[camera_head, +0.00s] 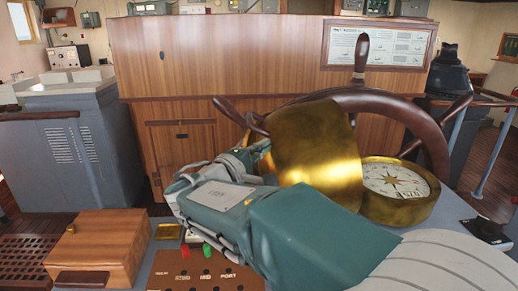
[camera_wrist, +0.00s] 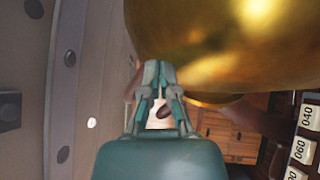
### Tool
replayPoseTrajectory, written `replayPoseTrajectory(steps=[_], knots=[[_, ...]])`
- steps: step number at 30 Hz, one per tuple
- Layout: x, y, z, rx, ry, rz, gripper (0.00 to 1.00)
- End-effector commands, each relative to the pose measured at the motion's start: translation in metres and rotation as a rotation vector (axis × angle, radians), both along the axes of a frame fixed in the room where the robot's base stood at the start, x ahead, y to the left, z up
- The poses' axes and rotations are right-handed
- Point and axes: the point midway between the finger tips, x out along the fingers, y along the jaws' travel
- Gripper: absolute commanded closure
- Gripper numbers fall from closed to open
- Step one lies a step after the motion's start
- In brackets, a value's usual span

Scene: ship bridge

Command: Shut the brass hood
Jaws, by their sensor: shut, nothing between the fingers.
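The brass hood (camera_head: 318,150) stands raised and tilted over the compass (camera_head: 398,190), whose white dial is uncovered. In the wrist view the hood (camera_wrist: 225,45) fills the top right as a large shiny curved surface. My gripper (camera_head: 262,148) is at the left edge of the hood in the head view, with its fingertips partly hidden. In the wrist view my gripper (camera_wrist: 159,68) is shut and empty, its tips close beside the hood's lower left edge. I cannot tell whether they touch it.
A dark wooden ship's wheel (camera_head: 385,100) stands just behind the hood and compass. A wooden box (camera_head: 98,248) and a brown switch panel (camera_head: 210,270) are at the front left. A wooden cabinet (camera_head: 220,60) stands behind. A grey console (camera_head: 70,150) is at the left.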

Motion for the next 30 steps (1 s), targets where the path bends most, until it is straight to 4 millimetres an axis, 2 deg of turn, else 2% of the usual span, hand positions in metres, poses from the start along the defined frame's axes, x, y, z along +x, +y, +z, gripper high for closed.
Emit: replayPoseTrajectory(steps=[5,10,18,30], knots=[[-0.001,-0.013,0.013,0.052,-0.004,-0.003,1.0],[-0.001,-0.04,0.034,0.155,-0.007,-0.005,1.0],[-0.001,-0.108,0.07,0.389,-0.008,-0.008,1.0],[0.0,-0.196,0.089,0.675,-0.004,-0.007,1.0]])
